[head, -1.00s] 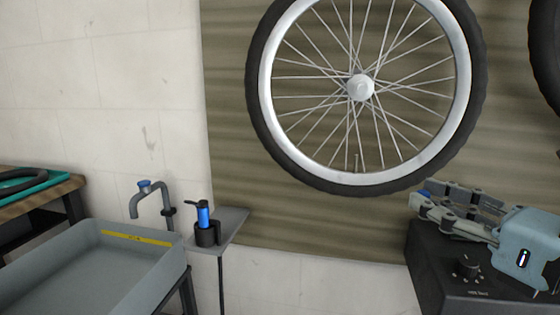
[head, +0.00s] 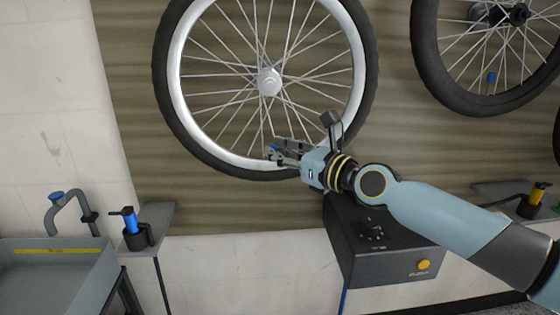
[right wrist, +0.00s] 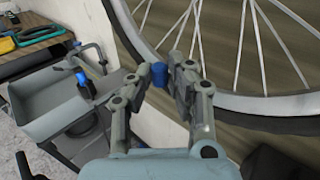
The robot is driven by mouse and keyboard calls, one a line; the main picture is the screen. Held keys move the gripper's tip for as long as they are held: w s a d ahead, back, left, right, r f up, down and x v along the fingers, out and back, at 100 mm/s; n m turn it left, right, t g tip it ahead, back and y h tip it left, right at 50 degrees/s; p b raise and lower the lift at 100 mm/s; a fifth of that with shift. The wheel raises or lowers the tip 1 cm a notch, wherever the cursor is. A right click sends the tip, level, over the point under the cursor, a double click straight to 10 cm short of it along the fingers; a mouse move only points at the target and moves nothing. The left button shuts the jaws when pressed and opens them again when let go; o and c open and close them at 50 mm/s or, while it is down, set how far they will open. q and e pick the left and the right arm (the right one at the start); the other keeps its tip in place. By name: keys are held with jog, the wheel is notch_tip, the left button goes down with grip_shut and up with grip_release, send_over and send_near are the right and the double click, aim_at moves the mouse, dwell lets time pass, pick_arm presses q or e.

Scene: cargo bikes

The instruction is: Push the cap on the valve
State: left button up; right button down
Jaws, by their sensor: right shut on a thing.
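My right gripper (head: 273,151) is shut on a small blue cap, which shows between the fingertips in the right wrist view (right wrist: 159,75). In the head view the gripper is in front of the lower inner rim of the wheel (head: 174,62) with the silver rim. The wheel also shows behind the fingers in the right wrist view (right wrist: 270,104). The wheel's valve is hidden behind the fingers, so I cannot tell whether the cap touches it. My left gripper is not in view.
A second wheel (head: 425,55) hangs at the upper right, with a small blue piece near its lower rim. A black box (head: 385,268) with a yellow button stands below my right arm. A grey sink (head: 75,285) and a blue pump bottle (head: 131,226) are at the left.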

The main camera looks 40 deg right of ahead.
jog(key=shift+w+d+b, duration=0.8)
jog(key=shift+w+b, duration=0.15)
jog(key=shift+w, duration=0.35)
jog(key=shift+w+d+b, duration=0.85)
jog(key=shift+w+b, duration=0.05)
jog(key=shift+w, duration=0.45)
jog(key=shift+w+d+b, duration=0.8)
jog(key=shift+w+b, duration=0.15)
jog(key=shift+w, duration=0.35)
jog(key=shift+s+f, duration=0.1)
jog(key=shift+f, duration=0.4)
jog(key=shift+f+b, duration=0.3)
jog(key=shift+f, duration=0.05)
jog(key=c, duration=1.2)
grip_release()
jog(key=shift+o, duration=0.5)
